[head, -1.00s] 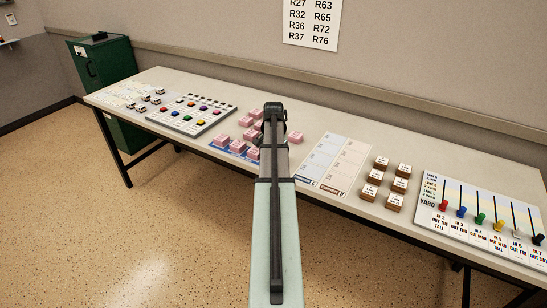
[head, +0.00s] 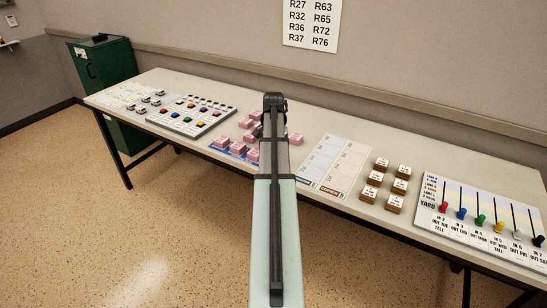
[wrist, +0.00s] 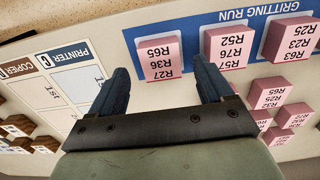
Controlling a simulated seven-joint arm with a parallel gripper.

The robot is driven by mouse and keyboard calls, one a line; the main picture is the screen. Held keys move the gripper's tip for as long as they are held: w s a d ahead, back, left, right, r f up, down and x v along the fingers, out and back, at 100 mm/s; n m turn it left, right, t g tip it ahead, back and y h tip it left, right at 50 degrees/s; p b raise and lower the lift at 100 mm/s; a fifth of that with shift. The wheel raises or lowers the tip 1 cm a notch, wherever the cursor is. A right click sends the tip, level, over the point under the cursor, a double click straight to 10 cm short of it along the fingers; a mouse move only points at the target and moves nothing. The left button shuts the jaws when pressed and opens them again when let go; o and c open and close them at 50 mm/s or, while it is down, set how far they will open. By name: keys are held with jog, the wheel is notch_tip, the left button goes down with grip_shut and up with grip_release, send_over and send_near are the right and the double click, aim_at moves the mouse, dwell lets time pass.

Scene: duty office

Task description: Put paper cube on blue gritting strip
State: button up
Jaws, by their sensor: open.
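The blue gritting strip (wrist: 245,18) lies on the table, marked "GRITTING RUN". Three pink paper cubes stand on it in a row: one marked R65 R36 R27 (wrist: 160,56) at its left end in the wrist view, one marked R52 (wrist: 226,45) in the middle, and one marked R25 (wrist: 290,42) at the right. My gripper (wrist: 160,68) is open, with the R65 R36 R27 cube between and just past its fingertips; contact cannot be told. In the head view, the strip (head: 229,151) shows left of my arm, which largely hides the gripper.
Several loose pink cubes (wrist: 269,92) lie near the strip. A printer and copier sheet (head: 335,160) and brown blocks (head: 375,178) lie to the right in the head view. A yard board (head: 480,215) is at the far right; a button panel (head: 192,115) is at left.

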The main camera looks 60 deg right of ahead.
notch_tip(320, 180, up, 8)
dwell(0.4)
jog(key=w+a+f+n+g+y, duration=0.15)
jog(key=w+a+f, duration=0.25)
jog(key=a+f, duration=0.4)
jog(key=w+a+f+n+t+h, duration=0.15)
jog(key=w+a+f, duration=0.35)
jog(key=f, duration=0.5)
jog(key=a+f+n+g+y, duration=0.25)
jog(key=a+f+n, duration=0.25)
jog(key=a+f, duration=1.3)
jog(key=s+a+f+n+g+h, duration=0.1)
jog(key=s+a+f+n, duration=0.1)
jog(key=s+a+f, duration=0.45)
jog(key=s+a+f+n+g, duration=0.1)
jog(key=s+a+f+n, duration=0.2)
jog(key=a, duration=0.7)
jog(key=s+a+f+n+g+h, duration=0.1)
jog(key=s+a+f+n, duration=0.1)
jog(key=s+a+f, duration=0.5)
jog(key=s+a+n+g, duration=0.1)
jog(key=s+a+n, duration=0.2)
jog(key=s+a, duration=0.4)
jog(key=s, duration=0.3)
jog(key=shift+a, duration=0.2)
jog(key=shift+f+h, duration=0.1)
jog(key=shift+h, duration=0.15)
